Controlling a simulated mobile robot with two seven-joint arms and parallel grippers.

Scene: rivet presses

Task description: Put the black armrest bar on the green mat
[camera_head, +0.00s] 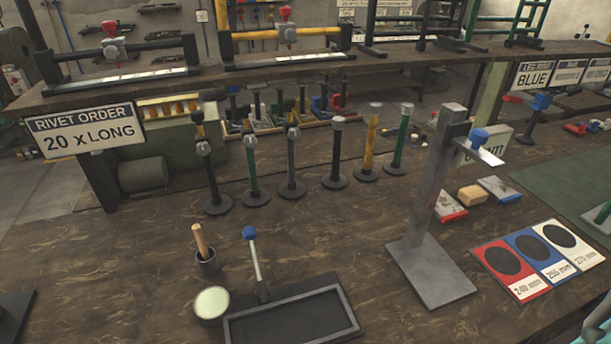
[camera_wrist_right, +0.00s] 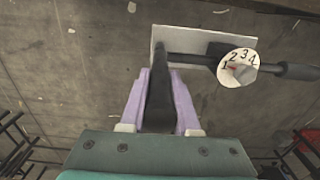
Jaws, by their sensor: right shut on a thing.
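In the right wrist view my right gripper (camera_wrist_right: 160,105) is shut on a black bar (camera_wrist_right: 160,92), which lies between its lilac fingers and points away from the wrist. I cannot tell if this is the armrest bar. Its far end meets or overlaps a pale plate (camera_wrist_right: 185,42) and a dark crosswise rod (camera_wrist_right: 294,70) with a numbered white dial (camera_wrist_right: 237,68). My left gripper is not in view.
Several bars stand upright on round bases mid-bench, including a black one (camera_head: 337,150). A tall grey press (camera_head: 440,190) stands right of them. Coloured size cards (camera_head: 510,270) lie in front of the mat. A black tray (camera_head: 290,320) and a cup (camera_head: 207,262) are nearer.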

